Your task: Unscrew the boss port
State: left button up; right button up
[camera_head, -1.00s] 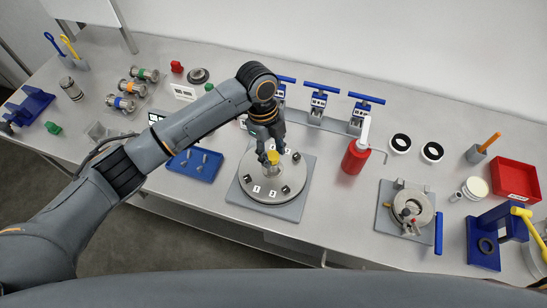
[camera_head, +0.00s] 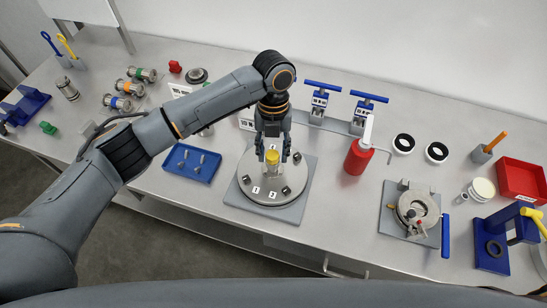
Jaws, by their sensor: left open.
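A round grey plate (camera_head: 243,186) with numbered marks and small dark blocks lies on a grey base plate (camera_head: 270,215) in the middle of the bench. A small yellow-topped fitting (camera_head: 272,158) stands upright at the plate's centre; it looks like the boss port. My left gripper (camera_head: 276,154) comes down from above with its fingers spread, one on each side of the yellow top. It is open, and I cannot tell whether a finger touches the fitting. My right gripper is out of view.
A blue tray (camera_head: 174,175) with small pins lies left of the plate. A red bottle (camera_head: 357,158) and blue-handled clamps (camera_head: 368,97) stand to the right and behind. A round valve fixture (camera_head: 414,210) sits further right.

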pick_arm(q)
jog(key=shift+c, duration=0.5)
grip_shut()
jog(key=shift+r+n+p, duration=0.2)
jog(key=shift+n+p, duration=0.1)
jog(key=shift+p, duration=0.15)
jog(key=n+p, duration=0.3)
jog(key=shift+h, duration=0.4)
jog(key=shift+f+n, duration=0.15)
jog(key=shift+n, duration=0.75)
jog(key=n, duration=0.3)
jog(key=shift+s+a+h, duration=0.1)
jog(key=shift+h, duration=0.3)
jog(key=shift+n+t, duration=0.3)
jog(key=shift+n, duration=0.7)
